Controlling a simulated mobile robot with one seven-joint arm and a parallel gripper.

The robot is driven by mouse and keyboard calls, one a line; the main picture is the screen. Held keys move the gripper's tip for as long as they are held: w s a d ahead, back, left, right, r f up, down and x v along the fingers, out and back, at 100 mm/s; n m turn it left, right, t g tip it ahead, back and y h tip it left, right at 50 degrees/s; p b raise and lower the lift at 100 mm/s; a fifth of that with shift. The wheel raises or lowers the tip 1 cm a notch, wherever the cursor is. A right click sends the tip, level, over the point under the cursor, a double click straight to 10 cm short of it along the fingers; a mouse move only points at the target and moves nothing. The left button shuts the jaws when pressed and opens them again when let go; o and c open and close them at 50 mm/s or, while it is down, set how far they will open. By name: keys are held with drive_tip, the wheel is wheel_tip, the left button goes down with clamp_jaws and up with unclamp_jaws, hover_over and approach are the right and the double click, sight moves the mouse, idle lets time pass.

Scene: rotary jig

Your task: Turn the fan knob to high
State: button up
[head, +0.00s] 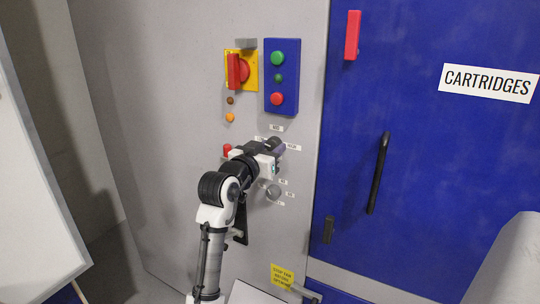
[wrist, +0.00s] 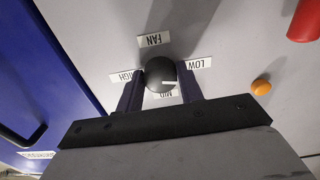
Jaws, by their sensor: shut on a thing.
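The fan knob (wrist: 158,72) is round and dark with a white pointer line. It sits on the grey panel, and the wrist view shows it upside down, below the FAN label (wrist: 153,40). The LOW label (wrist: 198,63) is on the right, the HIGH label (wrist: 124,76) on the left, and the MID label (wrist: 165,94) is partly hidden. The white line points right, on the LOW side. My gripper (wrist: 160,86) is shut on the knob, one finger on each side. In the head view my gripper (head: 273,149) covers most of the knob.
A second, grey knob (head: 273,192) sits below my gripper. A red button (head: 227,150) is to its left. Above are an orange lamp (head: 230,117), a red-and-yellow switch (head: 240,70) and a blue button box (head: 281,77). A blue door (head: 420,150) with a black handle (head: 378,172) is at right.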

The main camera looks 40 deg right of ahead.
drive_tip(key=m+b, duration=0.1)
drive_tip(key=m, duration=0.1)
drive_tip(key=m+b, duration=0.1)
drive_tip(key=b, duration=0.1)
drive_tip(key=shift+f+m, duration=0.2)
drive_tip(key=shift+m, duration=0.2)
drive_tip(key=m+b, duration=0.3)
drive_tip(key=m, duration=0.1)
drive_tip(key=shift+w+m, duration=0.1)
drive_tip(key=shift+m, duration=0.2)
drive_tip(key=m+b, duration=0.3)
drive_tip(key=m, duration=0.1)
drive_tip(key=shift+r, duration=0.1)
drive_tip(key=m+b, duration=0.1)
drive_tip(key=m, duration=0.4)
drive_tip(key=shift+r, duration=0.1)
drive_tip(key=m+b, duration=0.1)
drive_tip(key=m, duration=0.3)
drive_tip(key=shift+m, duration=0.3)
drive_tip(key=m, duration=0.3)
drive_tip(key=shift+r+m, duration=0.15)
drive_tip(key=shift+m, duration=0.15)
drive_tip(key=m+p, duration=0.1)
drive_tip(key=m, duration=0.3)
drive_tip(key=shift+m+p, duration=0.6)
drive_tip(key=shift+m, duration=1.5)
